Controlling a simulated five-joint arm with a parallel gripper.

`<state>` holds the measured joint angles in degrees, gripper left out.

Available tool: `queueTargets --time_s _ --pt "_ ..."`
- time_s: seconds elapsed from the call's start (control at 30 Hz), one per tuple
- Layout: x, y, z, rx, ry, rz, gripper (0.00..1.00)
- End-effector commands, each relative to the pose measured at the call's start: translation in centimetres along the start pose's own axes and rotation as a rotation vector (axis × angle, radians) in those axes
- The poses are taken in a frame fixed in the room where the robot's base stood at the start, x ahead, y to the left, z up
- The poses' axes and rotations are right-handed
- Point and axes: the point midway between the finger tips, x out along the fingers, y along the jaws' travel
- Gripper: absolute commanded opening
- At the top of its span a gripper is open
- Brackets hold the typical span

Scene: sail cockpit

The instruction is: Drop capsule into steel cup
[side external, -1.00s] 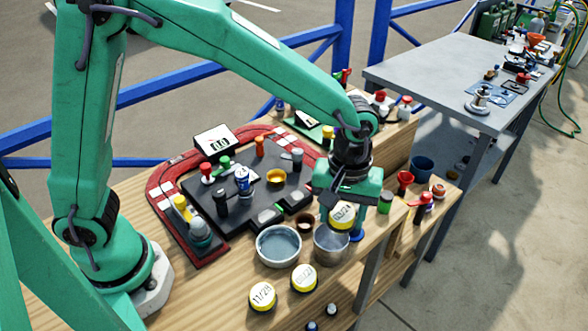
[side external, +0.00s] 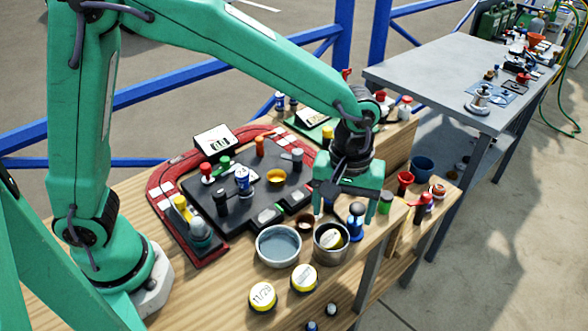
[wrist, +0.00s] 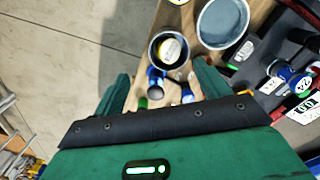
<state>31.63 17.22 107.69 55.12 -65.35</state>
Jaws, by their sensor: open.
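The capsule (side external: 331,239), yellow with a white printed face, lies inside the steel cup (side external: 331,258) and is tilted against its wall. In the wrist view the capsule (wrist: 170,49) also shows inside the dark-walled cup (wrist: 153,57). My gripper (side external: 344,213) is open and empty, above and slightly right of the cup, with its fingers spread wide. In the wrist view my gripper (wrist: 162,82) shows its two green fingers apart, with nothing between them touching them.
A metal bowl of grey-blue content (side external: 278,246) stands left of the cup. Two yellow-rimmed discs (side external: 262,296) (side external: 304,278) lie in front. A blue bottle-like piece (side external: 356,222) stands close right of the cup. A black tray (side external: 270,195) with several small items lies behind.

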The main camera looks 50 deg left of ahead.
Motion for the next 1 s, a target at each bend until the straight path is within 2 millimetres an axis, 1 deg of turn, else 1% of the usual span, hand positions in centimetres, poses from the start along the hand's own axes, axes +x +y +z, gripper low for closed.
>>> queueTargets --time_s 0.03,0.2,0.43,0.6,1.0 --pt "-0.7 0.1 0.0 0.000 0.002 0.004 0.75" --pt "-3.0 0.1 0.0 0.000 0.002 0.004 0.75" --pt "-5.4 0.0 0.0 0.000 0.001 0.002 0.75" --pt "-6.1 0.0 0.0 0.000 0.000 0.001 0.75" --pt "-6.1 0.0 0.0 0.000 0.000 0.001 0.75"
